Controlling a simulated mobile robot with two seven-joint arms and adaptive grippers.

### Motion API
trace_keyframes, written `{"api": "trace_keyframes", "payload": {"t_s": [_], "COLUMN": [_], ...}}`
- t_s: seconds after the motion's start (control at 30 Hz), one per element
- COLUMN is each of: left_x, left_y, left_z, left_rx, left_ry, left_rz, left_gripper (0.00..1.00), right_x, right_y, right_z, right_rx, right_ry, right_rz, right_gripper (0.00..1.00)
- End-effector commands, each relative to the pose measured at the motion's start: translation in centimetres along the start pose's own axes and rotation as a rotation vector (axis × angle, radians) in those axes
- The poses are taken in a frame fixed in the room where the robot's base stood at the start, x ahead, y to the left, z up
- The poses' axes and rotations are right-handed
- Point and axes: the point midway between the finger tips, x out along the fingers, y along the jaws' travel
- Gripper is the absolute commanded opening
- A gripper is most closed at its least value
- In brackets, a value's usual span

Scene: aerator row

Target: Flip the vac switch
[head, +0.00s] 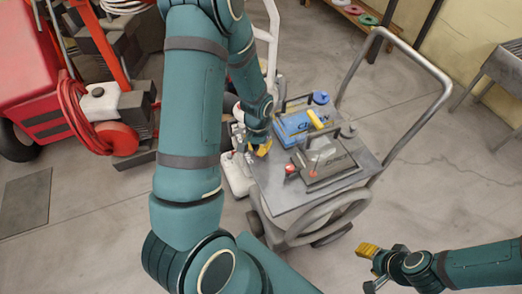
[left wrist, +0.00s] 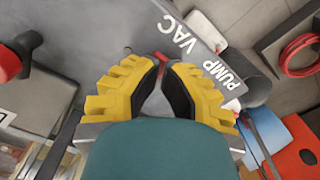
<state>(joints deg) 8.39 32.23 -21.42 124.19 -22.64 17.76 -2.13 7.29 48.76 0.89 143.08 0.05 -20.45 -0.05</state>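The grey panel (left wrist: 135,25) in the left wrist view carries the white labels VAC and PUMP. A small red part, probably the vac switch (left wrist: 160,56), shows beside the VAC label, just past my fingertips and partly hidden by them. My left gripper (left wrist: 163,68) has its yellow fingers with black pads brought together at the tips, and I see nothing clearly held. In the head view the left gripper (head: 262,149) is low at the cart's left edge. My right gripper (head: 368,251) is at the lower right, away from the cart; its finger gap does not show.
The wheeled cart (head: 283,196) carries a grey pump (head: 325,165) with a red knob and a blue unit (head: 292,127). Its tubular handle (head: 437,110) rises at the right. A red machine (head: 30,75) with a coiled hose stands left.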

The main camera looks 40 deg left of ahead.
Motion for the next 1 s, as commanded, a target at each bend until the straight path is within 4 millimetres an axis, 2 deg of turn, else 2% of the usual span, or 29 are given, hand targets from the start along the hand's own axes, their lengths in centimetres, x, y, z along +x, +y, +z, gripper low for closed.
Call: {"api": "trace_keyframes", "payload": {"t_s": [1.0], "left_x": [1.4], "left_y": [0.0], "left_z": [0.0], "left_rx": [0.000], "left_ry": [0.000], "left_rz": [0.000], "left_gripper": [0.00], "right_x": [0.2], "right_y": [0.1], "right_z": [0.0], "right_rx": [0.000], "right_ry": [0.000], "right_rz": [0.000], "right_gripper": [0.47]}}
